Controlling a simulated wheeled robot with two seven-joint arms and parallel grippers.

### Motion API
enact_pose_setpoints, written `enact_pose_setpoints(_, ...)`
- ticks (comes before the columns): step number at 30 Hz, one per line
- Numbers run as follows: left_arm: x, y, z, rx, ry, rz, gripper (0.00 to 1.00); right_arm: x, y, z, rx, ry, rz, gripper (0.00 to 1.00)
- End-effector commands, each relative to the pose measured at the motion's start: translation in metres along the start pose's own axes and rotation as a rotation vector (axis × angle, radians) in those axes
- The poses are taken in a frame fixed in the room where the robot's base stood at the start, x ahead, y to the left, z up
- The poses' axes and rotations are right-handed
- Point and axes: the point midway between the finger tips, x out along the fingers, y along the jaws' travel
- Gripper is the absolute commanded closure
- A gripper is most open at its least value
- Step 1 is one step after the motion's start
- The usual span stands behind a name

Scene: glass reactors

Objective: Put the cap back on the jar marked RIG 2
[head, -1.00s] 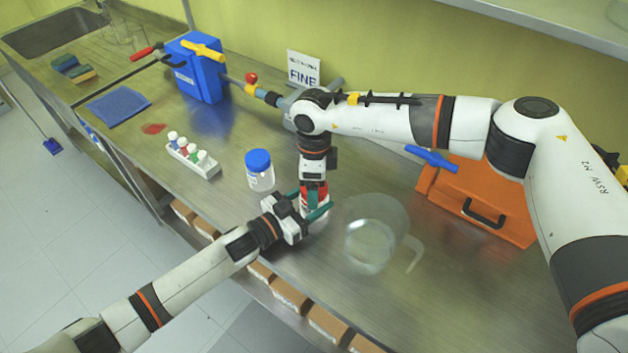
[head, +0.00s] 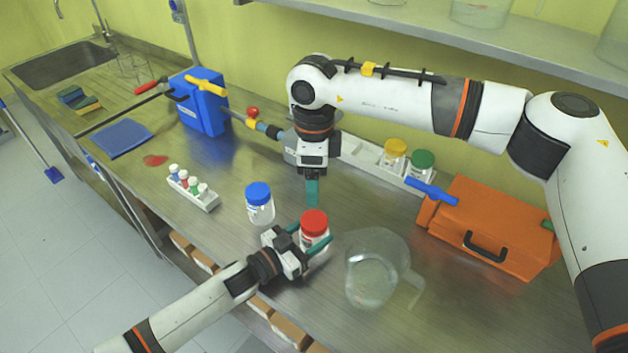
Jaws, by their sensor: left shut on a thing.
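A clear jar (head: 314,243) with a red cap (head: 314,222) stands near the front of the bench; the cap sits on its top. My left gripper (head: 310,247) is shut around this jar from the front left. My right gripper (head: 312,192) hangs just behind and above the red cap, pointing down and apart from it. It is seen edge-on, so its opening cannot be told. A jar with a blue cap (head: 258,192) stands to the left. Jars with a yellow cap (head: 395,148) and a green cap (head: 422,160) stand at the back. I cannot read RIG 2 on any jar.
A glass jug (head: 371,270) stands close right of the held jar. An orange case (head: 490,228) is further right. A rack of small vials (head: 193,190), a blue box with a yellow handle (head: 202,105) and a blue cloth (head: 122,138) lie left. A shelf (head: 470,38) overhangs the back.

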Motion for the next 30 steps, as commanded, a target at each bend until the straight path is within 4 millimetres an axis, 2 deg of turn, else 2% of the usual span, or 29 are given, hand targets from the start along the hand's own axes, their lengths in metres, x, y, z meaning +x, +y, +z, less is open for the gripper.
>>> enact_pose_setpoints(3, 0.000, 0.000, 0.000, 0.000, 0.000, 0.000, 1.00, 0.000, 0.000, 0.000, 0.000, 0.000, 0.000, 0.22)
enact_pose_setpoints(4, 0.000, 0.000, 0.000, 0.000, 0.000, 0.000, 0.41, 0.000, 0.000, 0.000, 0.000, 0.000, 0.000, 0.22)
enact_pose_setpoints(8, 0.000, 0.000, 0.000, 0.000, 0.000, 0.000, 0.20, 0.000, 0.000, 0.000, 0.000, 0.000, 0.000, 0.22)
enact_pose_setpoints(9, 0.000, 0.000, 0.000, 0.000, 0.000, 0.000, 0.17, 0.000, 0.000, 0.000, 0.000, 0.000, 0.000, 0.22)
enact_pose_setpoints(17, -0.001, 0.000, 0.000, 0.000, 0.000, 0.000, 0.17, 0.001, 0.000, 0.000, 0.000, 0.000, 0.000, 0.22)
enact_pose_setpoints(20, -0.008, 0.001, -0.002, 0.000, 0.002, 0.001, 0.17, 0.002, 0.000, 0.000, 0.000, 0.000, 0.000, 0.22)
enact_pose_setpoints(23, -0.022, 0.000, -0.003, 0.001, 0.003, 0.001, 0.17, 0.005, 0.000, 0.000, 0.000, 0.000, 0.000, 0.22)
enact_pose_setpoints(30, -0.074, 0.001, -0.004, 0.001, 0.004, 0.001, 0.17, 0.015, 0.000, 0.000, 0.000, 0.000, 0.000, 0.22)
